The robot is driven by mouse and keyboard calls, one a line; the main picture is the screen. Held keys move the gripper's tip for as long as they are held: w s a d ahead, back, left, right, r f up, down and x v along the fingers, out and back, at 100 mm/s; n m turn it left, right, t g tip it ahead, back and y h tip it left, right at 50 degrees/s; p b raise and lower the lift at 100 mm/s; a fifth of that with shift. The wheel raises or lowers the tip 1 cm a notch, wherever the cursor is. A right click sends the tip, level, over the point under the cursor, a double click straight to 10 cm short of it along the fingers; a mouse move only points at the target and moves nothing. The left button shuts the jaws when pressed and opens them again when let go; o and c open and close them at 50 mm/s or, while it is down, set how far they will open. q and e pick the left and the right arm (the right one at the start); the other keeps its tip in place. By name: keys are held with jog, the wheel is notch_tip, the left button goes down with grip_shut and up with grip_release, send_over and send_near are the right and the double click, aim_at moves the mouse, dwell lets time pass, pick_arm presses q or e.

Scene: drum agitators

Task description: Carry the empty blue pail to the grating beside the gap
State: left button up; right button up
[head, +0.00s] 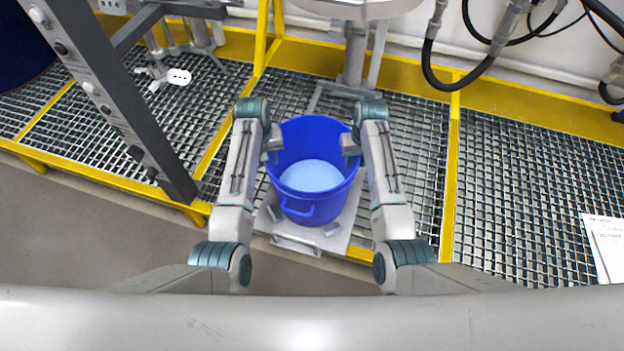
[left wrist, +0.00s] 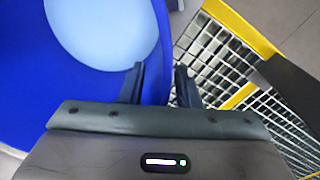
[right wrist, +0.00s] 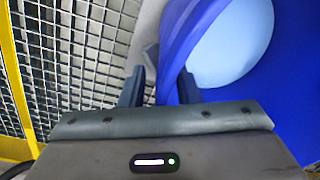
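The blue pail (head: 318,216) stands upright on a light grey plate (head: 345,225) on the middle grating. Its pale blue bottom shows and nothing else is visible inside. My left gripper (head: 272,150) is at the left side of its rim. In the left wrist view the fingers (left wrist: 160,75) stand apart, one on each side of the pail wall. My right gripper (head: 350,145) is at the right side of the rim. In the right wrist view its fingers (right wrist: 162,78) also straddle the wall, with space showing beside it. I cannot make out a clear gap in the grating.
Grating sections lie to the left (head: 185,110) and right (head: 530,180), edged by yellow beams (head: 452,180). A dark grey upright frame (head: 120,95) stands at the left. White papers (head: 606,245) lie at the far right. Black hoses (head: 455,80) hang at the back.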

pick_arm(q)
jog(key=shift+f, duration=0.1)
pick_arm(e)
jog(key=shift+f, duration=0.1)
pick_arm(q)
jog(key=shift+c, duration=0.3)
pick_arm(e)
jog(key=shift+c, duration=0.4)
pick_arm(q)
grip_shut()
pick_arm(e)
grip_shut()
pick_arm(q)
jog(key=shift+w, duration=0.15)
pick_arm(e)
jog(key=shift+w+r, duration=0.15)
jog(key=shift+r, duration=0.05)
